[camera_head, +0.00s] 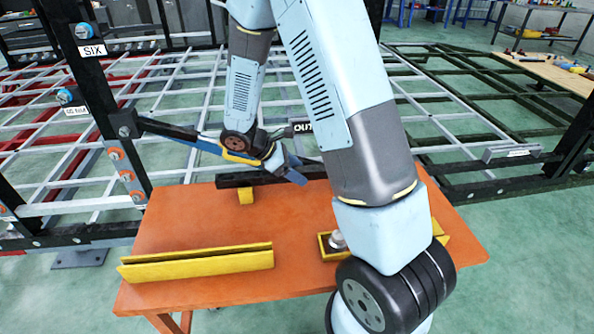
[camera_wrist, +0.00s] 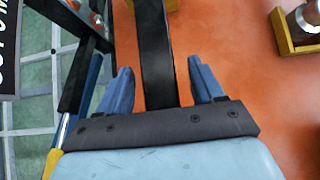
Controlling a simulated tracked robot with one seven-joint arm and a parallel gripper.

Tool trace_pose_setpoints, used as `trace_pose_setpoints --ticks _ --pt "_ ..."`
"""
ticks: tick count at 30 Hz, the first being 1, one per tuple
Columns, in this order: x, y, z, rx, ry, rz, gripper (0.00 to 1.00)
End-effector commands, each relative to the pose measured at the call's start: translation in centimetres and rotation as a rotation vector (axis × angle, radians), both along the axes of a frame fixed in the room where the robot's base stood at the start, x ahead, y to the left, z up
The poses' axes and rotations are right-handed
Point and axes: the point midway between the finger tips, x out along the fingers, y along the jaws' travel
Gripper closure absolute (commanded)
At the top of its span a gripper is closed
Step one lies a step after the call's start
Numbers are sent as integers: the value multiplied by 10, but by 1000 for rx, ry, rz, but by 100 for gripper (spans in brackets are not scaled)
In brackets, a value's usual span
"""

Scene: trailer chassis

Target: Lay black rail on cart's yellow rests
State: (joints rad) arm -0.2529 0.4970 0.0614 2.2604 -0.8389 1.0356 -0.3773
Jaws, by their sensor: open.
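The black rail (camera_head: 232,180) lies along the back edge of the orange cart (camera_head: 180,219), its left part over a yellow rest (camera_head: 246,197). The rail appears to sit on this rest; its right part is hidden behind my arm. My gripper (camera_head: 292,172) is at the rail, right of that rest. In the wrist view the rail (camera_wrist: 155,50) runs between the two open blue fingers of my gripper (camera_wrist: 160,82), with a gap on each side. Part of a yellow rest (camera_wrist: 172,5) shows beside the rail at the top.
A yellow channel (camera_head: 200,265) lies at the cart's front left. A yellow holder (camera_head: 327,248) with a metal cylinder (camera_head: 338,240) stands at the right, partly behind my arm. A black upright post (camera_head: 95,110) and trailer frame stand behind and left. The cart's middle is clear.

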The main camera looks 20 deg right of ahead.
Motion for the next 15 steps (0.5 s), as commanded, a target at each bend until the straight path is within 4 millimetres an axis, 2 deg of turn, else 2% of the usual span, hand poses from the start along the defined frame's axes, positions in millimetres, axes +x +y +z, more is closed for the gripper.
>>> trace_pose_setpoints --ticks 5,15 --pt "2 8 9 0 -2 2 33" --pt "11 52 52 0 -3 1 33"
